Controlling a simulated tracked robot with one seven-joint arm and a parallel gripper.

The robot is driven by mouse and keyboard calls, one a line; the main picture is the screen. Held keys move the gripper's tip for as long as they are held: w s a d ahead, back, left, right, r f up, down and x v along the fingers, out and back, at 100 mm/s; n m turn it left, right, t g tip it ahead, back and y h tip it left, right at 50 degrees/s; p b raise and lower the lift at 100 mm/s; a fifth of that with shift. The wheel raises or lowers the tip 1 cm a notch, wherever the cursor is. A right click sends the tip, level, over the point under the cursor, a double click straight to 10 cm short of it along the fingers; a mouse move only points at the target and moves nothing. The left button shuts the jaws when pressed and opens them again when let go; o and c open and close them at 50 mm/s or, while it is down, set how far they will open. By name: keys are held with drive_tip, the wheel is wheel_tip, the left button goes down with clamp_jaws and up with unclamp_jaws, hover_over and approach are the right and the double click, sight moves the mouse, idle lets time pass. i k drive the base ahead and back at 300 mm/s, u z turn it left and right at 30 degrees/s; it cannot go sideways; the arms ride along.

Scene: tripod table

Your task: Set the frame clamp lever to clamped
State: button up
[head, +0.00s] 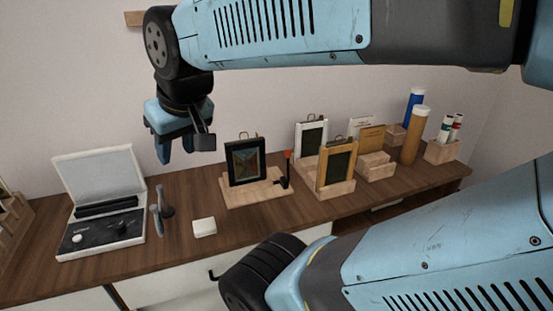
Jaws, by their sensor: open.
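A dark picture frame (246,161) stands upright on a light wooden base (257,193) on the table. A lever with an orange-red tip (287,155) and a dark stem rises beside the frame's right edge and stands close to upright. Whether it is clamped cannot be told from this view. My gripper (176,154) hangs to the left of the frame and above table height, fingers pointing down. It is open, apart from the frame and the lever, with nothing seen between its fingers.
An open-lidded device (103,225) stands at the left, with a grey handle-like object (160,212) and a white block (204,227) beside it. More frames on wooden stands (337,187), a brown tube (413,135) and a blue tube (405,120) fill the right. My arm crosses the foreground.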

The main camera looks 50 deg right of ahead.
sight(288, 151)
drive_tip(key=z, duration=1.45)
drive_tip(key=k, duration=0.9)
drive_tip(key=i, duration=0.9)
drive_tip(key=u, duration=0.05)
